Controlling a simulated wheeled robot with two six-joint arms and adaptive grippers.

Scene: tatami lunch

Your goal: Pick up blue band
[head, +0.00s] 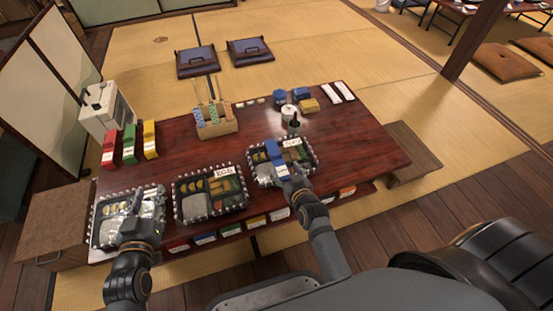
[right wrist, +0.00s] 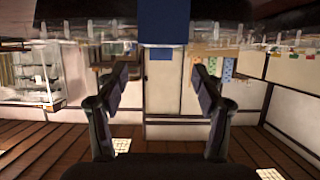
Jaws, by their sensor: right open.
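A blue band (head: 272,150) lies across the right-hand lunch tray (head: 311,160), next to a white label. In the right wrist view a blue strip (right wrist: 163,22), apparently this band, hangs over a dark edge at the top, in line with the gap between the fingers. My right gripper (head: 290,182) is at the near side of that tray. Its two fingers stand apart with nothing between them in the right wrist view (right wrist: 164,78). My left gripper (head: 142,218) is over the leftmost tray (head: 97,232); its fingers are too small to read.
A middle tray (head: 180,208) sits between my grippers on the dark red table (head: 375,135). Red (head: 108,148), green (head: 129,143) and yellow (head: 150,139) bands stand at the left.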

